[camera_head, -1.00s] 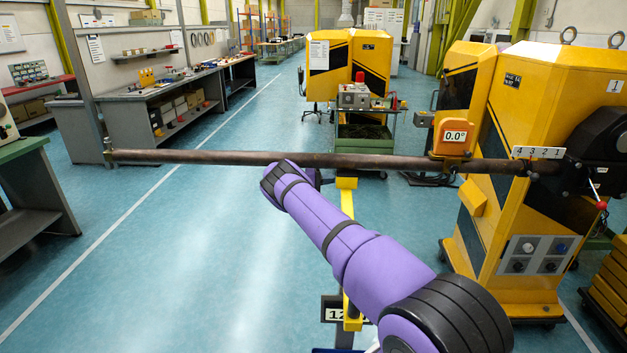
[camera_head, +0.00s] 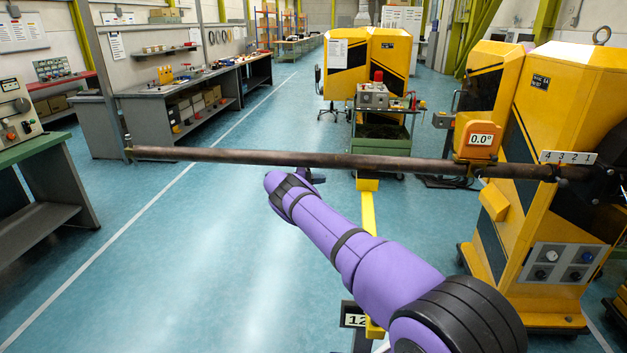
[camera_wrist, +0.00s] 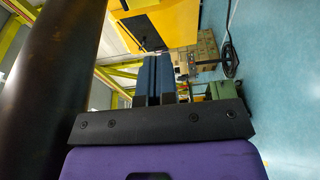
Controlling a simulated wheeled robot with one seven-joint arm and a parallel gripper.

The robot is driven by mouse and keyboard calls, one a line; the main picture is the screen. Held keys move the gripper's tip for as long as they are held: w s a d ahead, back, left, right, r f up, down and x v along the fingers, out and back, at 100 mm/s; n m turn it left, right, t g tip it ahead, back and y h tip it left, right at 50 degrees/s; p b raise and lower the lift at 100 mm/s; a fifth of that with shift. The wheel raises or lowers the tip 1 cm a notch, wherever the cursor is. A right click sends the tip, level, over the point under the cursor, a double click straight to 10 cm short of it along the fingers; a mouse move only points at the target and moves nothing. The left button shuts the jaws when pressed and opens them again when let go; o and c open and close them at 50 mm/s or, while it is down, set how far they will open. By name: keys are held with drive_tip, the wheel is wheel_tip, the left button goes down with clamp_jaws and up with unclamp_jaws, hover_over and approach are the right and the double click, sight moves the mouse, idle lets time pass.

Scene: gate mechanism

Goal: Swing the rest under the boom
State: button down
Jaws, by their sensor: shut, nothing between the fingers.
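In the wrist view the boom (camera_wrist: 45,80) fills the left side, close beside my gripper. A yellow bar (camera_head: 369,215), which seems to be the rest, shows beyond my arm below the boom; my arm hides part of it. My gripper (camera_head: 318,178) is mostly hidden behind my wrist in the head view, just below the boom. In the wrist view its dark blue fingers (camera_wrist: 160,78) are shut and empty.
An orange readout (camera_head: 481,140) on the boom says 0.0°. A number plate (camera_head: 354,320) stands low beside my arm. A green-topped bench (camera_head: 40,150) is at the left, a trolley (camera_head: 385,125) behind the boom. Floor left of my arm is clear.

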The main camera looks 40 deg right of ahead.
drive_tip(key=shift+w+v, duration=0.25)
drive_tip(key=shift+v, duration=0.95)
drive_tip(key=shift+s, duration=0.1)
